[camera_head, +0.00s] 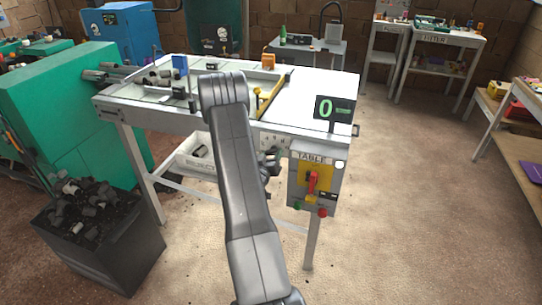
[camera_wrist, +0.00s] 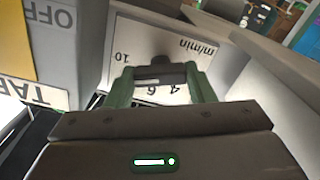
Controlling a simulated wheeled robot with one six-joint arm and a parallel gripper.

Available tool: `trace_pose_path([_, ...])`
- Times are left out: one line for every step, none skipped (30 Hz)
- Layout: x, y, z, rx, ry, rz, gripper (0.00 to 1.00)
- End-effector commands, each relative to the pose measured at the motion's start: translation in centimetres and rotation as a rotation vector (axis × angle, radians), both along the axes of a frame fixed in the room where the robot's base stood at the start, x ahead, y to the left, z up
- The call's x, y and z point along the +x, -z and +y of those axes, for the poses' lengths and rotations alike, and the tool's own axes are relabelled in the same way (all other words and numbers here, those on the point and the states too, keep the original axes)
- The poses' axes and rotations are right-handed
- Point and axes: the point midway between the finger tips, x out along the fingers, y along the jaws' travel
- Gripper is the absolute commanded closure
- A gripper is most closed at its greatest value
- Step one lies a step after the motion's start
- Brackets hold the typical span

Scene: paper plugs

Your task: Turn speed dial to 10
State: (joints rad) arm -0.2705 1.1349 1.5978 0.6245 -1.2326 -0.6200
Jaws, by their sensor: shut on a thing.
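The speed dial is a dark knob (camera_wrist: 165,70) on a white scale plate (camera_wrist: 140,42), seen upside down in the wrist view with "10", "6", "4" and "m/min" readable. My gripper (camera_wrist: 163,78) has its green fingers on either side of the knob and is shut on it. The dial's pointer cannot be made out. In the head view, my gripper (camera_head: 270,161) is at the table's front edge, mostly behind my arm, just below the scale plate (camera_head: 273,141). A display (camera_head: 334,109) above the table reads a green 0.
A control box (camera_head: 317,180) marked TABLE, with a red switch (camera_head: 313,181) on yellow, hangs right of my gripper. Its side and label (camera_wrist: 40,92) are close in the wrist view. A reject bin (camera_head: 196,165) is under the table (camera_head: 325,83). Open floor lies right.

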Motion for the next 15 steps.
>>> trace_pose_path([0.02, 0.19, 0.00, 0.007, 0.001, -0.004, 0.74])
trace_pose_path([0.03, 0.25, 0.01, 0.015, 0.001, -0.006, 0.74])
trace_pose_path([0.06, 0.33, 0.01, 0.027, 0.000, -0.011, 0.74])
trace_pose_path([0.07, 0.39, 0.01, 0.039, 0.000, -0.015, 0.74])
trace_pose_path([0.07, 0.48, 0.02, 0.052, 0.000, -0.019, 0.74])
trace_pose_path([0.08, 0.54, 0.02, 0.069, 0.000, -0.026, 0.74])
trace_pose_path([0.08, 0.52, 0.01, 0.085, 0.001, -0.031, 0.74])
trace_pose_path([0.06, 0.55, 0.01, 0.099, 0.001, -0.036, 0.74])
trace_pose_path([0.06, 0.55, 0.01, 0.117, 0.001, -0.042, 0.74])
trace_pose_path([0.07, 0.52, 0.01, 0.132, 0.001, -0.047, 0.74])
trace_pose_path([0.07, 0.52, 0.01, 0.144, 0.001, -0.051, 0.74])
trace_pose_path([0.06, 0.46, 0.00, 0.161, 0.001, -0.056, 0.74])
trace_pose_path([0.07, 0.40, 0.00, 0.172, 0.001, -0.060, 0.74])
trace_pose_path([0.07, 0.34, 0.00, 0.182, 0.001, -0.063, 0.74])
trace_pose_path([0.06, 0.31, 0.00, 0.192, 0.001, -0.065, 0.74])
